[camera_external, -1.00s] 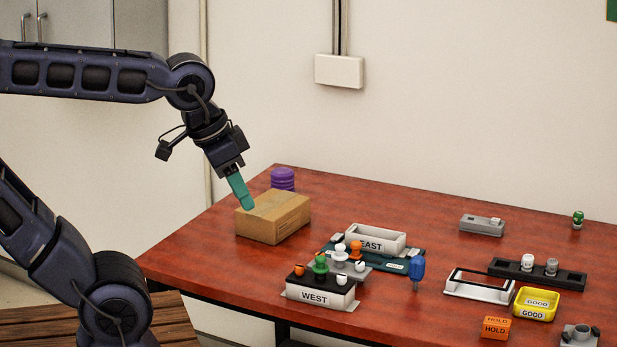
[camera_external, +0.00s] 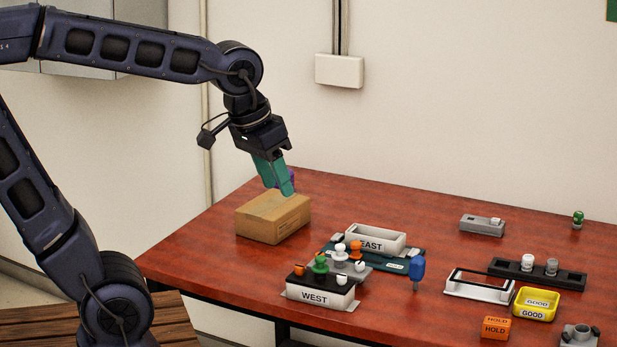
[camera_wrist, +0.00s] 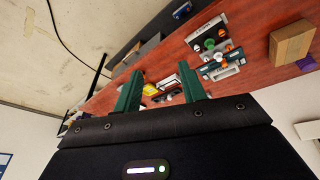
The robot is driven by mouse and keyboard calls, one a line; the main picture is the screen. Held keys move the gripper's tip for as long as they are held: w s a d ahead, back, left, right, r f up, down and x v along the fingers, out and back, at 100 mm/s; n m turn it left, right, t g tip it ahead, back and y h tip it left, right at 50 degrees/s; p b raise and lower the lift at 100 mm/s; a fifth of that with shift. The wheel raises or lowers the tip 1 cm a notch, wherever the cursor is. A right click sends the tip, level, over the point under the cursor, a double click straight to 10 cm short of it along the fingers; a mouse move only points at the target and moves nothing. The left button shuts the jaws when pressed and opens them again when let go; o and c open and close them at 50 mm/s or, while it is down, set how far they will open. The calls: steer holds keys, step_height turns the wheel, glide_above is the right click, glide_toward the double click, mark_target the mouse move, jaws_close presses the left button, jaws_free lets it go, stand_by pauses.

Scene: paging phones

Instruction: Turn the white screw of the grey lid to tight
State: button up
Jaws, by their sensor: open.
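The white screw (camera_external: 340,252) is a small upright knob on the grey lid (camera_external: 360,270), between the green and orange knobs. The lid sits between the black-topped WEST box (camera_external: 315,298) and the teal-based EAST box (camera_external: 378,241). How tight the screw is cannot be seen. My gripper (camera_external: 283,192) is open and empty, pointing down above the cardboard box, up and left of the lid. In the wrist view the teal fingers (camera_wrist: 160,70) stand apart, and the knob group lies small beyond the right finger.
The cardboard box (camera_external: 272,218) stands below my gripper, with a purple item partly hidden behind. A blue-handled tool (camera_external: 417,271) stands right of the lids. A yellow GOOD tray (camera_external: 537,303), an orange HOLD block (camera_external: 496,329) and a black rack (camera_external: 537,273) are further right.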

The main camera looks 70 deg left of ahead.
steer(key=w+a+f+n+g, duration=0.15)
steer(key=w+a+n, duration=0.25)
steer(key=w, duration=0.4)
steer(key=n+g, duration=0.2)
steer(key=n, duration=0.9)
glide_above(360, 263)
step_height(360, 263, down, 19)
step_height(360, 263, down, 10)
steer(key=shift+f, duration=0.15)
steer(key=shift+c, duration=0.4)
jaws_close()
